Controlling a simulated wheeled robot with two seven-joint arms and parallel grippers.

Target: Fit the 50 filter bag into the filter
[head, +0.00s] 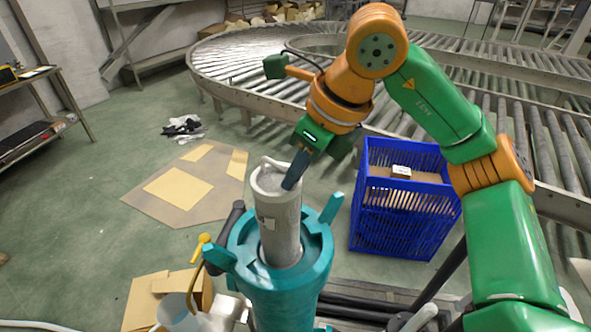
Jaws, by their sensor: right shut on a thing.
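The filter bag (281,232) is a pale grey upright cylinder with a small label on its side and a white loop at its top rim. Its lower end is within the round mouth of the teal filter (312,275), and most of its visible length stands above the rim. The bag's bottom is hidden inside the filter. My right gripper (292,183) comes down from the upper right and is shut on the bag's top rim, on its right side. My left gripper is not in view.
Teal lugs (332,208) stick up around the filter's mouth. A blue crate (400,215) holding cardboard stands close on the right. A yellow-handled valve (200,245) and a cardboard box (160,295) are at the lower left. A roller conveyor (240,85) curves behind.

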